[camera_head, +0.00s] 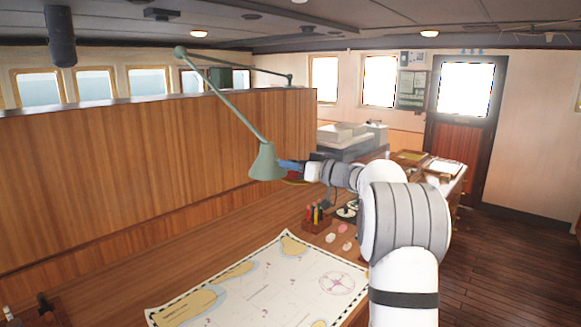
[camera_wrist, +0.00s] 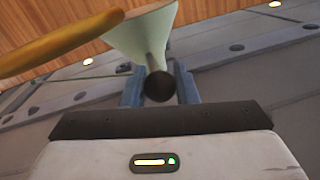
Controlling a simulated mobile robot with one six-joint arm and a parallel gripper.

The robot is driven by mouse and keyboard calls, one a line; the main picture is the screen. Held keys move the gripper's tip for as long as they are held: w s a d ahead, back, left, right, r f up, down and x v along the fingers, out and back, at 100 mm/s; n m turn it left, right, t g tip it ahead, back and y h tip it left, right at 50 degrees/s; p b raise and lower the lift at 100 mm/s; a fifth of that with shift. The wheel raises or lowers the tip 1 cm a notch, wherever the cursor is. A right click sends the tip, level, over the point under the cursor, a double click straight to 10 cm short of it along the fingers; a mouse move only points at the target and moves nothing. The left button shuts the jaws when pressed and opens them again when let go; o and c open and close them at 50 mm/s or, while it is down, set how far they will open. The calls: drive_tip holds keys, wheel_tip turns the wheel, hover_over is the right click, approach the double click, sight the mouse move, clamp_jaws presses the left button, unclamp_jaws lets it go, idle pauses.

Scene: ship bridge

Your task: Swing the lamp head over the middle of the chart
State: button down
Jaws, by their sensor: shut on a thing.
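The pale green lamp head (camera_head: 267,163) hangs from a jointed green arm (camera_head: 225,100) whose far end is at the wooden partition. My gripper (camera_head: 290,166) reaches it from the right with its blue fingers. In the wrist view the lamp head (camera_wrist: 142,32) is at the top, and its dark round knob (camera_wrist: 158,86) sits between my fingers, so the gripper is shut on the lamp head. The chart (camera_head: 255,285) lies on the wooden desk at the bottom of the head view. The lamp head shows above and beyond the chart's far corner.
A pen holder (camera_head: 316,217) and several small pale pieces (camera_head: 343,228) stand by the chart's right far edge. The wooden partition (camera_head: 150,165) rises behind the desk. Papers and boxes (camera_head: 345,140) are further back. The floor (camera_head: 510,260) at right is clear.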

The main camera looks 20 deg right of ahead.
drive_tip(key=shift+d, duration=0.2)
drive_tip(key=shift+f, duration=0.1)
drive_tip(key=c, duration=1.5)
unclamp_jaws()
drive_tip(key=o, duration=0.3)
drive_tip(key=shift+s, duration=0.2)
drive_tip(key=shift+o, duration=0.2)
drive_tip(key=shift+w, duration=0.15)
drive_tip(key=b+v, duration=0.2)
drive_tip(key=v, duration=0.5)
drive_tip(key=shift+s+d+b, duration=0.25)
drive_tip(key=shift+s+b, duration=0.1)
